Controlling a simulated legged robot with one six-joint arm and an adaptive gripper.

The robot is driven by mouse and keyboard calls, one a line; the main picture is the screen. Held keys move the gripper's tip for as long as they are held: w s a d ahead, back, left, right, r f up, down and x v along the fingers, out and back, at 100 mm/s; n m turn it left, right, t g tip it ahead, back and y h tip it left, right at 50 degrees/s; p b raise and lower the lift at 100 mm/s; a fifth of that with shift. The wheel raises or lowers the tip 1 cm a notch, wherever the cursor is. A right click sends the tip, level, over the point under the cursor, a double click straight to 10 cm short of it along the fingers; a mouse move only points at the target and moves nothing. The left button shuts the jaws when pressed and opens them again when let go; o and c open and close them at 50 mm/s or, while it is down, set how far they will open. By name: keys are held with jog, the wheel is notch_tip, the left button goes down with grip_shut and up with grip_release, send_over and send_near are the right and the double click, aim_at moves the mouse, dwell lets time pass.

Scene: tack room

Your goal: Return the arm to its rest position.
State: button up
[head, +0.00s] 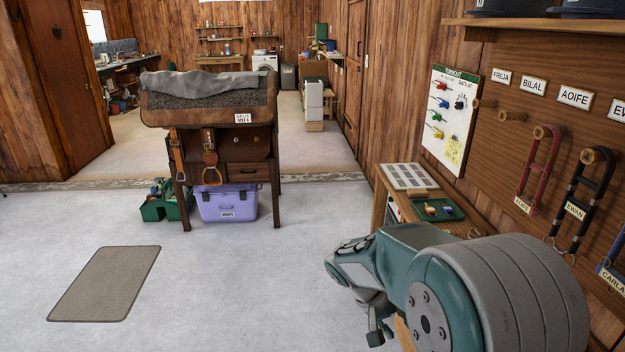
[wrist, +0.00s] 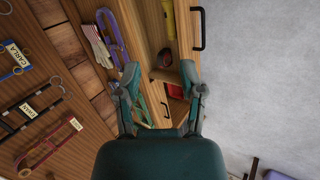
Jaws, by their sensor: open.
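My gripper (wrist: 160,78) is open in the wrist view, its two teal fingers spread apart with nothing between the tips. Behind the fingers in that view are a wooden cabinet (wrist: 187,30) with dark handles and a red item in an opening. In the head view my teal and grey arm fills the lower right, in front of the wooden bench (head: 381,205). One finger shows below the arm; the rest of the gripper is largely hidden there by the arm.
Looped straps, including a red one (head: 537,172), hang on the right wall beside my arm. A small green tray (head: 421,210) lies on the bench. A saddle stand (head: 195,133) stands mid-room, with a purple box (head: 226,207) under it. The pale floor left of my arm is clear around a flat mat (head: 105,284).

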jog(key=s+a+r+t+y, duration=0.1)
jog(key=s+r+t+y, duration=0.2)
jog(key=s+r, duration=0.3)
jog(key=s+a+r+n+t+y, duration=0.1)
jog(key=s+r+t+y, duration=0.3)
jog(key=s+r, duration=0.3)
jog(key=s, duration=0.5)
jog(key=shift+s+r, duration=0.3)
